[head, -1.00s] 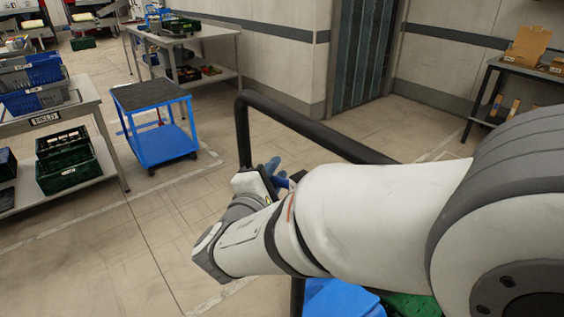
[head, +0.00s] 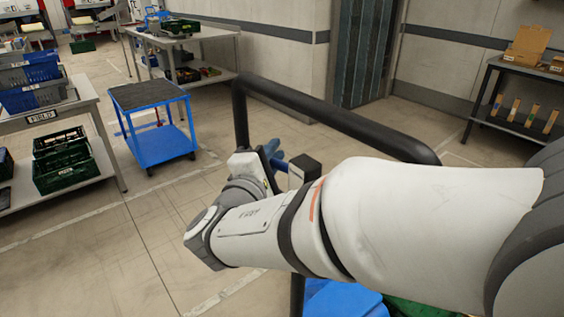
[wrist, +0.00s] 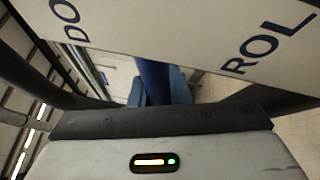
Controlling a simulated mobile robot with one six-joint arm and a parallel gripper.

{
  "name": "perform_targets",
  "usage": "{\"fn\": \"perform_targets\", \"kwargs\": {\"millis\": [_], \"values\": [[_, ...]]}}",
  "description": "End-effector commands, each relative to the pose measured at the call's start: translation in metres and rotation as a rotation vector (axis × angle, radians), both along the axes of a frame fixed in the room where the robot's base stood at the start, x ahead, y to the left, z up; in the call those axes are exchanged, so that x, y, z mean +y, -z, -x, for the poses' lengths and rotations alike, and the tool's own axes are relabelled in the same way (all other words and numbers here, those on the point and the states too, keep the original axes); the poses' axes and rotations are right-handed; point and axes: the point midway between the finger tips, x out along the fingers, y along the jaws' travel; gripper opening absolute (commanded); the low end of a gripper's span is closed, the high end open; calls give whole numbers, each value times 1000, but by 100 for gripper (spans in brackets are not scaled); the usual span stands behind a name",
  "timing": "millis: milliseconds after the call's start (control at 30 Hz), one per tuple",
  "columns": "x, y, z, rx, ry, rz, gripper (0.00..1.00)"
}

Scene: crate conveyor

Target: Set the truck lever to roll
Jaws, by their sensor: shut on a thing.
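The truck's black hoop handle (head: 335,118) rises in front of me in the head view. My gripper (head: 272,153) is low inside the hoop, with blue fingers, next to a small dark-topped post (head: 304,168). In the wrist view a pale label plate (wrist: 190,35) shows part of a word, "DO", at left and "ROL" at right; both are cut off. The dark blue lever (wrist: 153,75) comes down between the two words. My gripper (wrist: 158,92) is shut on it, a light blue finger on each side. The lever's upper end is hidden behind the plate.
A blue crate (head: 340,300) and a green edge lie below my arm. A blue cart (head: 155,125) stands on open floor at left, near a table (head: 75,112) with crates. A shelf (head: 490,70) with boxes is at right. Floor between is clear.

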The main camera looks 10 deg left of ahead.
Motion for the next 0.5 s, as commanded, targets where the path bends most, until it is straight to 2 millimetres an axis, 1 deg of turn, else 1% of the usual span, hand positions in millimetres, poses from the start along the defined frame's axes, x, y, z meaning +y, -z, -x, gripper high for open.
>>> {"fn": "perform_targets", "kwargs": {"millis": [33,300,500], "values": [[0,5,0,-17,-1,-21,0],[1,-7,-1,-99,-2,-117,0],[1,-17,-1,-133,-1,-157,0]]}}
